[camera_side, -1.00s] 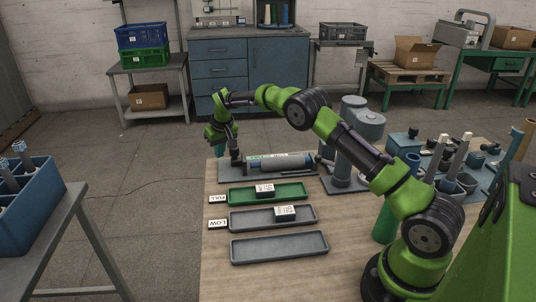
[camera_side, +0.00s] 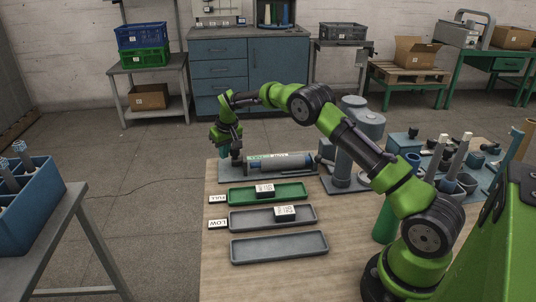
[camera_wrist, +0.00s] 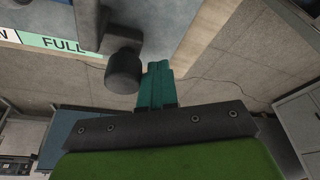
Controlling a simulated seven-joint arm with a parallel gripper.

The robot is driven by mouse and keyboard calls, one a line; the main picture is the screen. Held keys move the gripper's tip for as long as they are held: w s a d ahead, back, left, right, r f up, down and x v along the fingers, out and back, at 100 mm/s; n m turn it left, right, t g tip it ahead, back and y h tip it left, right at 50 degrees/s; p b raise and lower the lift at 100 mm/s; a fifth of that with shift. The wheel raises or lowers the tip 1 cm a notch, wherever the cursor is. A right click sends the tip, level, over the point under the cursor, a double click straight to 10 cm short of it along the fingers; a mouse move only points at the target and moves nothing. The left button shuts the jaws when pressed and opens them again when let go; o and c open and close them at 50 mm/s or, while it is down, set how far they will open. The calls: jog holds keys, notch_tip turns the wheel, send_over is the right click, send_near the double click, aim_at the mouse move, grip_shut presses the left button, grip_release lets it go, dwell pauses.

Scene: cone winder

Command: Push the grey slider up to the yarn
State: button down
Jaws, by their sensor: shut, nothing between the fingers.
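The grey slider (camera_wrist: 124,72) shows in the wrist view as a dark round knob on an arm. In the side view it is a small dark upright piece (camera_side: 237,156) at the left end of the winder's base plate. The yarn (camera_side: 292,161) appears to be the pale grey roll lying to the right of it on the winder. My gripper (camera_side: 225,152) is at the slider's left side. In the wrist view its teal fingers (camera_wrist: 157,84) are shut, empty and close beside the knob; I cannot tell whether they touch.
A scale strip with a green FULL field (camera_wrist: 62,44) lies near the slider. In front are a green tray (camera_side: 290,195) and a grey tray (camera_side: 245,223), each with a labelled box, and an empty grey tray (camera_side: 280,247). A grey post (camera_side: 345,150) stands right of the yarn.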

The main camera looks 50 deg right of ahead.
aim_at(235, 150)
jog(key=shift+s+d, duration=0.35)
jog(key=shift+d, duration=0.1)
jog(key=shift+s+d, duration=0.8)
jog(key=shift+s, duration=0.1)
jog(key=shift+d, duration=0.15)
jog(key=shift+s+d, duration=0.6)
jog(key=shift+s, duration=0.05)
jog(key=shift+d, duration=0.1)
dwell(0.4)
